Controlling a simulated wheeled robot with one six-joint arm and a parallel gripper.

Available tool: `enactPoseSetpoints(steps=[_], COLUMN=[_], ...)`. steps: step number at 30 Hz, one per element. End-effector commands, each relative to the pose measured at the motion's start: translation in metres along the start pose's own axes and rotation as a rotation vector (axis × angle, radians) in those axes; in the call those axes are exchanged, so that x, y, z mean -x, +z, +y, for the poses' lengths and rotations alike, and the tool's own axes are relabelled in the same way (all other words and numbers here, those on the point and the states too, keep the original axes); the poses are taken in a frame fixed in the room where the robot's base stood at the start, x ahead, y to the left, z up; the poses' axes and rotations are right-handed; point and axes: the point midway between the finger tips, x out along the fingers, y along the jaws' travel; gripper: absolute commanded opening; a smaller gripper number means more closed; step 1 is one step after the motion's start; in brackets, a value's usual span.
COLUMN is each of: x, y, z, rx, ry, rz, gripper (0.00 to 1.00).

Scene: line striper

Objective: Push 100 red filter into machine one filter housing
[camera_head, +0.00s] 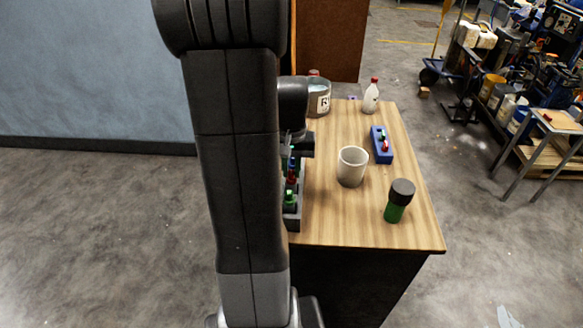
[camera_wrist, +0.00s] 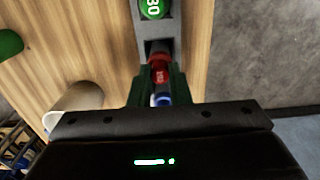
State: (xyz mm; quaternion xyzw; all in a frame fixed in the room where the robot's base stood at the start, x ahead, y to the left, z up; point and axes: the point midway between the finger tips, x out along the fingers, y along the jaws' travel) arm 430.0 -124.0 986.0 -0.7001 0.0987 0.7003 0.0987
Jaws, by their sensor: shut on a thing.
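The red filter (camera_wrist: 159,72), marked 100, is between the dark green fingers of my gripper (camera_wrist: 158,84) in the wrist view. The gripper is shut on it. The filter is at the grey rack (camera_wrist: 172,28); I cannot tell whether it is seated or slightly raised. In the head view my arm partly hides the rack (camera_head: 293,222) at the table's left edge, and my gripper (camera_head: 297,150) is above its far part. I cannot identify machine one's filter housing for certain.
A green filter (camera_wrist: 152,8) and a blue one (camera_wrist: 161,99) are by the red one. On the table (camera_head: 335,225) stand a white cup (camera_head: 352,167), a black-topped green cylinder (camera_head: 399,201), a blue holder (camera_head: 381,146), a bottle (camera_head: 371,97) and a labelled can (camera_head: 319,100).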

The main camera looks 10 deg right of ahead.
Motion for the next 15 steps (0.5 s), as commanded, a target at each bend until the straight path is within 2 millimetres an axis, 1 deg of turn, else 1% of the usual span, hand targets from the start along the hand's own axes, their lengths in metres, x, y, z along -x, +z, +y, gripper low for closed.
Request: enactPoseSetpoints(steps=[15], x=[0.0113], y=[-0.0001], z=[0.0000], rx=[0.000], ry=[0.000], rz=[0.001], gripper=[0.00])
